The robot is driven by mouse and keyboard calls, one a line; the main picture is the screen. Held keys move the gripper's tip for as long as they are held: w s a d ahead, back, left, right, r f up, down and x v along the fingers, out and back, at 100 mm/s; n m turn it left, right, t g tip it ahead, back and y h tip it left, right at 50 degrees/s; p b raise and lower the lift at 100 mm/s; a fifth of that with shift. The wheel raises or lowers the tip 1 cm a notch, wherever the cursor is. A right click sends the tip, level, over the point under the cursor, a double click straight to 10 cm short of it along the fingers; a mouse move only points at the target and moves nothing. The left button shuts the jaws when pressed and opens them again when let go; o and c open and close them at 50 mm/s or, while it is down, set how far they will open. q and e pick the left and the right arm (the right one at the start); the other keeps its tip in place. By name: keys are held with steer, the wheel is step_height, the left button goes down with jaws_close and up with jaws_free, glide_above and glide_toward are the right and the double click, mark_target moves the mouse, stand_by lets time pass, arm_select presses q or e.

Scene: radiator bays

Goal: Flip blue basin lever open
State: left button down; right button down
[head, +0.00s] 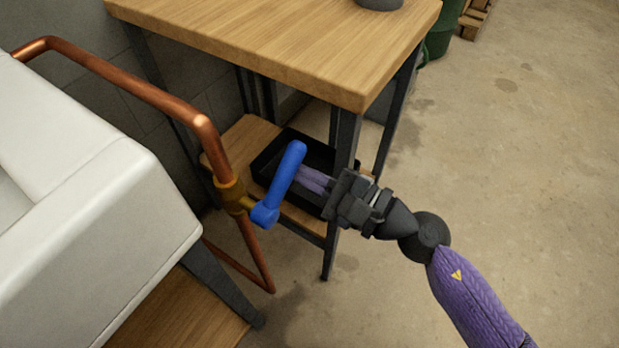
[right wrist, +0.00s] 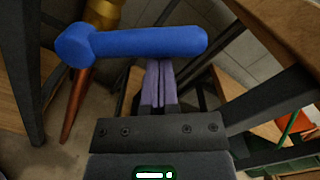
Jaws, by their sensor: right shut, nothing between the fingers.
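The blue lever (head: 283,180) sits on a brass valve (head: 231,195) on the copper pipe beside the white basin (head: 85,190). In the head view the lever points up and slightly right from its hub. My right gripper (head: 304,178) is shut and empty, its purple fingers pointing left at the lever's middle. In the right wrist view the blue lever (right wrist: 150,42) lies across the fingertips (right wrist: 155,65), which end at or just behind its edge. I cannot tell whether they touch it. My left gripper is not in view.
A wooden table (head: 280,40) with dark metal legs stands behind the lever, one leg close by my right gripper. A black tray (head: 268,158) lies on its lower shelf. The copper pipe (head: 130,80) bends along the basin. Concrete floor (head: 530,170) is open at right.

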mark_target(290, 168)
steer(key=r+n, duration=0.1)
steer(key=s+n, duration=0.1)
steer(key=n, duration=0.1)
steer(key=a+r+n, duration=0.1)
steer(key=shift+s+r+n+p, duration=0.15)
steer(key=shift+r+n+p, duration=0.2)
steer(key=shift+n, duration=0.05)
steer(key=n, duration=0.1)
steer(key=s+a+r+n+p, duration=0.1)
steer(key=s+n, duration=0.1)
steer(key=n, duration=0.1)
steer(key=shift+a+r+p, duration=0.15)
steer(key=shift+r+p, duration=0.15)
steer(key=shift+p, duration=0.05)
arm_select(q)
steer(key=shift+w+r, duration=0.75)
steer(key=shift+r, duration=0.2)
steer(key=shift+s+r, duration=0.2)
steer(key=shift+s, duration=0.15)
arm_select(e)
steer(key=shift+s+a, duration=0.15)
steer(key=shift+s, duration=0.05)
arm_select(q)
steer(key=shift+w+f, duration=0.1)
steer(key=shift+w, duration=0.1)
